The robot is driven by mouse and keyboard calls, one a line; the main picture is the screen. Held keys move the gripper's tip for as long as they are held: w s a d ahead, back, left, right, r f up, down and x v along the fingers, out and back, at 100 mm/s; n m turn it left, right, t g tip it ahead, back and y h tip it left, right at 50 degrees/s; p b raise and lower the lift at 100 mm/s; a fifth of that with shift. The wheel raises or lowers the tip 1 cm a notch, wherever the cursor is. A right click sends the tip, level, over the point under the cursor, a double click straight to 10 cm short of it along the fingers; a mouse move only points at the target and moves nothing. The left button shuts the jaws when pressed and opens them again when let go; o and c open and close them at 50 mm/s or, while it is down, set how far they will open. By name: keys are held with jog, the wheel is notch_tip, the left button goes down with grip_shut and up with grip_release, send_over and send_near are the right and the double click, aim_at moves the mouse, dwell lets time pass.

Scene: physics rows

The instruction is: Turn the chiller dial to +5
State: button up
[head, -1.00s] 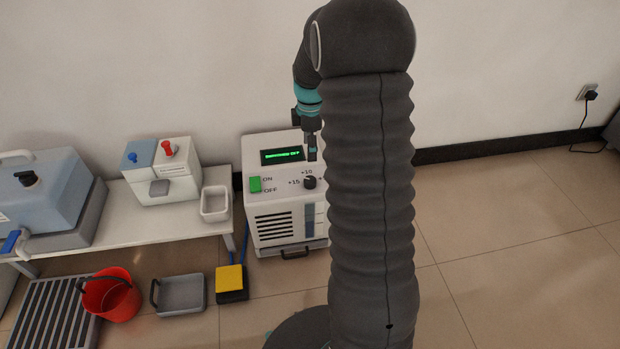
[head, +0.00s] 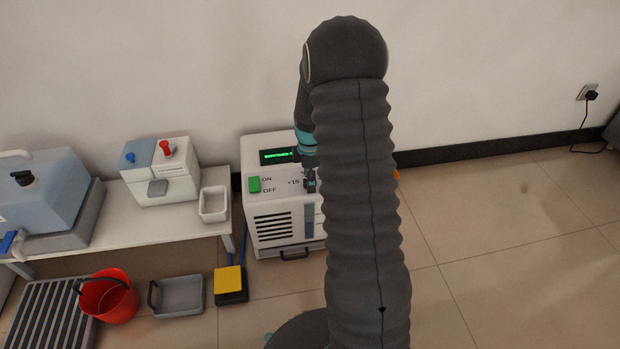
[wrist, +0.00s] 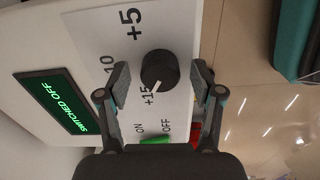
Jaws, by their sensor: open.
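The chiller (head: 262,221) is a white box on the floor right of the bench; its right part is hidden behind my arm. Its black round dial (wrist: 158,69) shows in the wrist view, with a white mark pointing toward the +15 label. The +5 label (wrist: 131,24) lies on the dial's far side and a 10 label is at the left. My gripper (wrist: 161,84) is open, one finger on each side of the dial, with gaps visible. In the head view my gripper (head: 310,182) is at the panel and hides the dial.
The chiller display (wrist: 58,100) reads SWITCHED OFF. A green ON/OFF switch (wrist: 156,141) sits near the dial. A bench (head: 180,224) stands to the left, with a red bucket (head: 109,296), grey tray (head: 180,296) and yellow pedal (head: 229,280) below. Floor at right is clear.

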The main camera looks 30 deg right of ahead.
jog(key=c, duration=1.1)
jog(key=shift+c, duration=0.2)
jog(key=shift+m, duration=0.4)
jog(key=m, duration=0.4)
jog(key=shift+m, duration=0.3)
jog(key=m, duration=1.2)
jog(key=shift+m, duration=0.4)
jog(key=m, duration=0.5)
jog(key=shift+m, duration=0.3)
